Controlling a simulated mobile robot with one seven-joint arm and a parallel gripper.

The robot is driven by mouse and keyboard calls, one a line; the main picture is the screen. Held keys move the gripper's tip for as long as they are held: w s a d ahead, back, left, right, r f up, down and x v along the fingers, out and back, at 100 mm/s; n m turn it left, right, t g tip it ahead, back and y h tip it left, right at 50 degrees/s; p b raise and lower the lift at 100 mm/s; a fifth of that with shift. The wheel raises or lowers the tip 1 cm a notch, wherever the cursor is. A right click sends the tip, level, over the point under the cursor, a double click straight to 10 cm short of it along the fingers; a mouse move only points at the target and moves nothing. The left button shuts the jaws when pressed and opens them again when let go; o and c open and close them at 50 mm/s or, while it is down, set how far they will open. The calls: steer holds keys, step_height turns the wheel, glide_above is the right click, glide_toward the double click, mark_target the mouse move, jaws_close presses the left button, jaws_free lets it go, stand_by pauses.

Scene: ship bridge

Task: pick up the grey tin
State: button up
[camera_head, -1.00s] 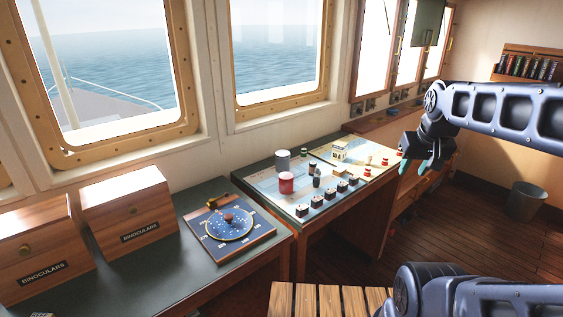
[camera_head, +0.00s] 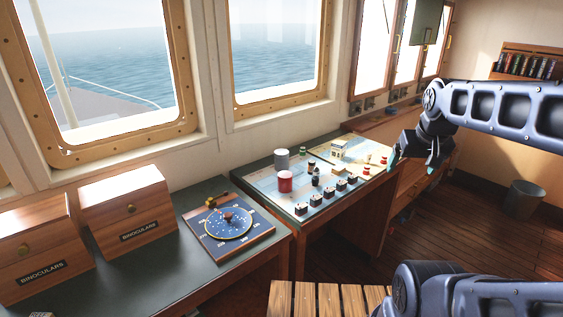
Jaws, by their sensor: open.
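The grey tin (camera_head: 281,159) stands upright at the back left of the chart-covered table, near the window wall. A red tin (camera_head: 285,182) stands just in front of it and overlaps its lower edge in the picture. My gripper (camera_head: 412,165) is open and empty, past the table's right end. It is well to the right of the grey tin and apart from it, with its fingers pointing down.
Small bottles (camera_head: 316,177), a row of dark-topped blocks (camera_head: 328,199) and a small model house (camera_head: 339,149) crowd the table near the tins. A compass board (camera_head: 229,224) and binoculars boxes (camera_head: 127,210) occupy the left counter. A wooden slatted seat (camera_head: 328,299) stands in front.

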steer(key=w+a+r+m+g, duration=0.1)
steer(key=w+a+r+m, duration=0.1)
steer(key=w, duration=0.5)
steer(key=w+a+r+m, duration=0.1)
steer(key=w+r, duration=0.2)
steer(key=w, duration=0.4)
steer(key=m+g+h, duration=0.2)
steer(key=m+h, duration=0.2)
steer(key=m, duration=0.6)
glide_above(283, 158)
steer(key=w+a, duration=0.2)
steer(key=a, duration=0.2)
steer(key=f, duration=2.1)
steer(key=shift+s+d, duration=0.1)
steer(key=shift+d, duration=0.1)
steer(key=shift+a+f, duration=0.1)
steer(key=shift+f, duration=0.3)
steer(key=x, duration=1)
steer(key=shift+w+f, duration=0.2)
steer(key=shift+w, duration=0.05)
steer(key=c, duration=1.2)
steer(key=shift+r, duration=0.15)
